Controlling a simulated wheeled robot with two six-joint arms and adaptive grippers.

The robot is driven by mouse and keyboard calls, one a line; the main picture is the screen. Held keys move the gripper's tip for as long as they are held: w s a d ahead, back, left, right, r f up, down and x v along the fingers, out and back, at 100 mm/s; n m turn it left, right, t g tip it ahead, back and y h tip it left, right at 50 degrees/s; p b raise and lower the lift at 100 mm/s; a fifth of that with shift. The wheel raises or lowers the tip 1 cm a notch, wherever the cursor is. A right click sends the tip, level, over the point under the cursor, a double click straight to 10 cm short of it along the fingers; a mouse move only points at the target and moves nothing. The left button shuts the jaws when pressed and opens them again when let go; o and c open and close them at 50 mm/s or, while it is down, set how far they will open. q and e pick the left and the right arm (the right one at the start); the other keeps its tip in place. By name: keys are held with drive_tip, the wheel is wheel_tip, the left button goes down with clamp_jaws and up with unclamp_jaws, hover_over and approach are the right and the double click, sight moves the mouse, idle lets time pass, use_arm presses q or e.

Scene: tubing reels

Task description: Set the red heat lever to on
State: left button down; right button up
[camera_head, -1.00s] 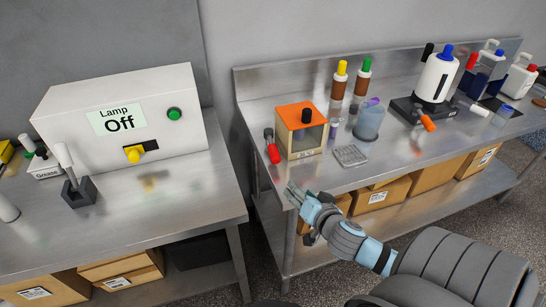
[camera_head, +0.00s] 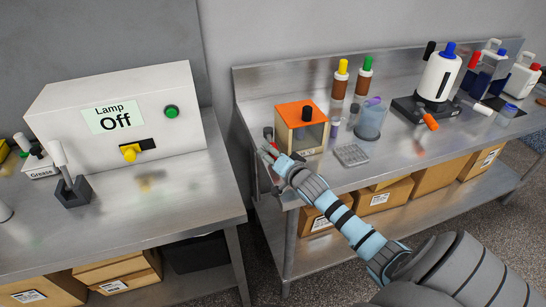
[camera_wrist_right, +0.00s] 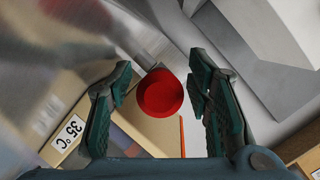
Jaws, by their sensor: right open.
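The red heat lever shows in the right wrist view as a round red knob (camera_wrist_right: 160,93) between the two open fingers of my right gripper (camera_wrist_right: 160,85). I cannot tell whether the fingers touch it. In the head view my right gripper (camera_head: 269,153) is at the lever, to the left of the orange-topped heater box (camera_head: 302,128), and hides most of its red handle. The box's label (camera_wrist_right: 70,133) reads 35 °C in the right wrist view. My left gripper is out of view.
A clear jar (camera_head: 369,122) and a small gridded rack (camera_head: 351,154) stand right of the box. Brown bottles (camera_head: 339,86) stand behind. A white lamp box (camera_head: 118,115) reading Off sits on the left bench, across a gap.

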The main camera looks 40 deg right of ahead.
clamp_jaws()
idle(0.3)
